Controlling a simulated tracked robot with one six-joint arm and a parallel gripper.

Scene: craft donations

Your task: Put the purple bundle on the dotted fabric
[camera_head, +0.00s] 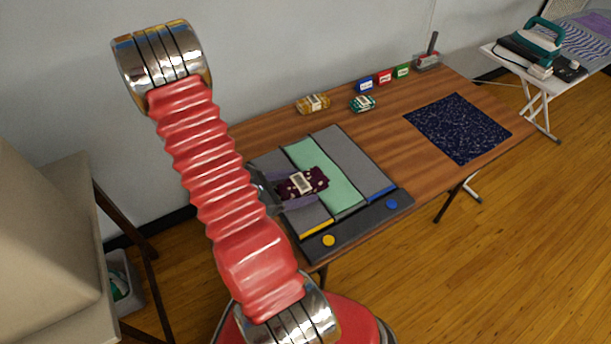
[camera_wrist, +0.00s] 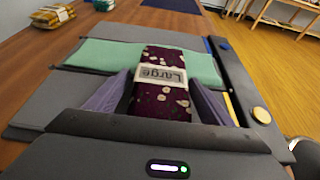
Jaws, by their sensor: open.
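The purple bundle (camera_head: 313,178), dark with pale dots and a white label band, lies on the green strip of a grey board. In the wrist view the bundle (camera_wrist: 160,101) shows its label reading "Large". My gripper (camera_head: 287,190) is open at the near end of the bundle. In the wrist view its two purple-grey fingers (camera_wrist: 159,84) stand on either side of the bundle, with a gap seemingly left at the left finger. Contact on the right is unclear. The dotted fabric (camera_head: 458,127), a dark navy square with pale specks, lies flat and bare at the table's right.
The board (camera_head: 347,153) has a dark front strip with yellow and blue buttons. A yellow bundle (camera_head: 313,104) and a teal bundle (camera_head: 362,103) lie behind it, near several small coloured boxes (camera_head: 384,77). Bare wooden table (camera_head: 408,152) separates board and fabric.

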